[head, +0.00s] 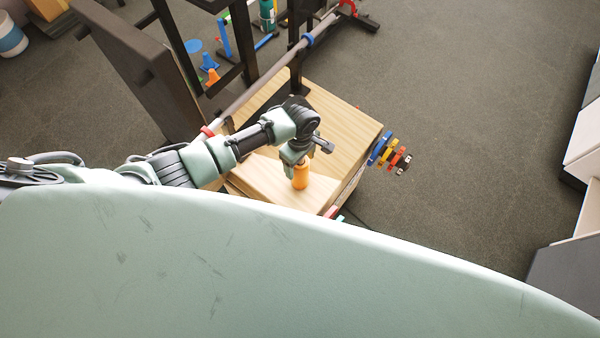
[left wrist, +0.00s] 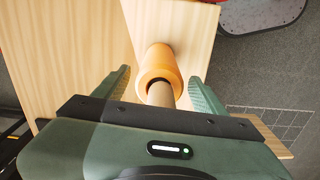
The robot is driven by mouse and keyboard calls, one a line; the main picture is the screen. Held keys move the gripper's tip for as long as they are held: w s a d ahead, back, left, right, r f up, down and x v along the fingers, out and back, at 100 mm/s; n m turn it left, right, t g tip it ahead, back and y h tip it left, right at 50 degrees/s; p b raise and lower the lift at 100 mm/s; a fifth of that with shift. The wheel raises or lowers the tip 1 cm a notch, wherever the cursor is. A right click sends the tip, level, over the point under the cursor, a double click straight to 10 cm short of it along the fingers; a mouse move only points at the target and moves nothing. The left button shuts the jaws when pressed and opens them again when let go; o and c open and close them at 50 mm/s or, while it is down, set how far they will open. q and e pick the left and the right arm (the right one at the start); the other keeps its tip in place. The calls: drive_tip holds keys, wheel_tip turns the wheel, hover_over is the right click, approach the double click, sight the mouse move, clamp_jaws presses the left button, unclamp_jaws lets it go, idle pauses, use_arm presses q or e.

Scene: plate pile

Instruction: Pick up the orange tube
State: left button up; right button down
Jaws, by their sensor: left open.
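The orange tube (head: 300,176) stands upright on a light wooden box top (head: 262,180), near its front edge. In the left wrist view the tube (left wrist: 159,66) shows its round hollow end, with a pale rod-like part at its opening. My left gripper (head: 297,164) is directly above and around the tube's upper part in the head view. In the left wrist view its two green fingers (left wrist: 161,86) are spread, one on each side of the tube, with gaps on both sides. The tube's far end is partly hidden. My right gripper is not in view.
Colored plates (head: 388,152) sit at the box's right side. A dark bench pad (head: 150,75) stands at the left. Grey carpet (head: 470,110) on the right is clear.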

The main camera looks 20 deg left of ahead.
use_arm(q)
clamp_jaws()
drive_tip(key=shift+w+r, duration=0.1)
idle(0.3)
